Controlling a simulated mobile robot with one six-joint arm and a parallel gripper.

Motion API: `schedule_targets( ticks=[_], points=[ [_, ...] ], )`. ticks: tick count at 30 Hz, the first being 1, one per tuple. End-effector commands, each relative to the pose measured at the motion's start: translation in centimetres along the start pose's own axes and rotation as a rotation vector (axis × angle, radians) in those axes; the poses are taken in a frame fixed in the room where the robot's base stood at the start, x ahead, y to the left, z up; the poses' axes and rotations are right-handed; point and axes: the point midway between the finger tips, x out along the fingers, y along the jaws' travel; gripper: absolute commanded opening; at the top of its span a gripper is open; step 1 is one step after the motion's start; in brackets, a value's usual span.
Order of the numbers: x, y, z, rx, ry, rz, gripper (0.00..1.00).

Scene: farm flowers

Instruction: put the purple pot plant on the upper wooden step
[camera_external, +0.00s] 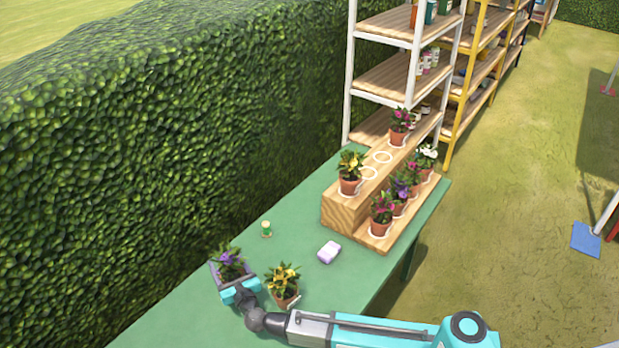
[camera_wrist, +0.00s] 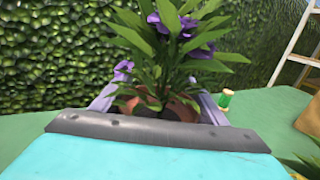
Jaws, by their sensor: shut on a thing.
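The purple pot plant (camera_external: 229,262) is in my gripper (camera_external: 232,279) at the left of the green table, left of the wooden steps. In the wrist view the purple plant (camera_wrist: 175,45) stands upright between the two fingers of my gripper (camera_wrist: 160,103), which are shut on its terracotta pot. The pot's lower part is hidden, so I cannot tell if it touches the table. The upper wooden step (camera_external: 338,200) holds a yellow-flowered plant at its near end and a pink one at its far end.
A yellow-flowered pot (camera_external: 284,284) stands close right of my gripper. A lilac-white block (camera_external: 329,252) and a small green spool-like item (camera_external: 266,229) lie on the table (camera_external: 300,226). Several potted plants fill the lower step (camera_external: 383,241). A hedge (camera_external: 160,130) borders the left, shelves stand behind.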

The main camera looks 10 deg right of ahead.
Motion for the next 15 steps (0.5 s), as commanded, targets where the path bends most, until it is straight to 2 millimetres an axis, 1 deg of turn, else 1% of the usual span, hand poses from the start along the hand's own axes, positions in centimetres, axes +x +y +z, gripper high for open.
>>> schedule_targets(
  ticks=[6, 12, 15],
  points=[
    [0.0, 0.0, -2.5, -0.002, 0.0, 0.0, 0.31],
    [0.0, 0.0, -3.9, -0.002, -0.001, 0.0, 0.31],
    [0.0, 0.0, -4.2, -0.001, -0.001, 0.0, 0.31]
  ],
)
